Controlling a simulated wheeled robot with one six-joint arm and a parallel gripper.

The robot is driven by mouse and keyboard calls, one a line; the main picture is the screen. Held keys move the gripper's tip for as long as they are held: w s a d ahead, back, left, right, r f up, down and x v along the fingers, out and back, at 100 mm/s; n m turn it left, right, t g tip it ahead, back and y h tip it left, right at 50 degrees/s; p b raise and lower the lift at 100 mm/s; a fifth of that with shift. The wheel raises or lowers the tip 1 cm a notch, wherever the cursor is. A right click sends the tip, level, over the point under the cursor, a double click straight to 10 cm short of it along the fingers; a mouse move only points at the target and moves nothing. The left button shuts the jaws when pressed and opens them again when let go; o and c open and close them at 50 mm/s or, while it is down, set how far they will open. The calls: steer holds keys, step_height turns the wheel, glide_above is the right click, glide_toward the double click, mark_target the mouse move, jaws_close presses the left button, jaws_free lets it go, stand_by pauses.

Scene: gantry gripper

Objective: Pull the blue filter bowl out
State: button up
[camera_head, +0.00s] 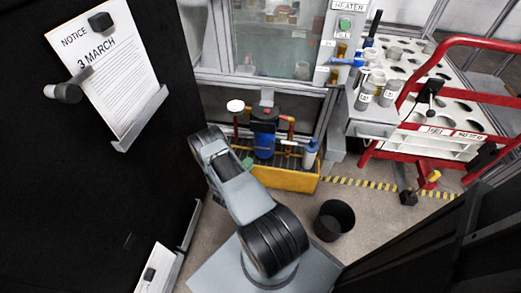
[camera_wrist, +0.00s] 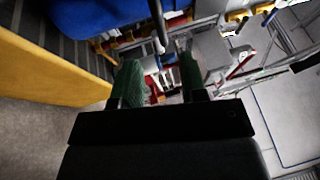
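The blue filter bowl (camera_head: 264,146) hangs upright under a black filter head (camera_head: 265,115) with a red spot on top, above a yellow tray. A large blue shape at the top left of the wrist view (camera_wrist: 98,14) looks like the bowl, close up and cut off by the frame edge. My gripper (camera_wrist: 160,76) has two green-padded fingers standing apart with nothing held between them. In the head view my gripper (camera_head: 246,163) is partly hidden by my arm, low and left of the bowl. I cannot tell the exact distance between them.
The yellow tray (camera_head: 290,181) has a dark grating and a blue bottle (camera_head: 309,155) at its right. Pipes with an orange-red part flank the filter. A black bin (camera_head: 334,219) stands in front. A red-framed cart (camera_head: 440,145) is at the right, a black notice panel (camera_head: 60,160) at the left.

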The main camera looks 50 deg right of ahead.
mark_target(260, 148)
steer(key=b+x, duration=0.1)
steer(key=x, duration=0.8)
steer(key=shift+d, duration=0.4)
steer(key=shift+c, duration=0.5)
jaws_close()
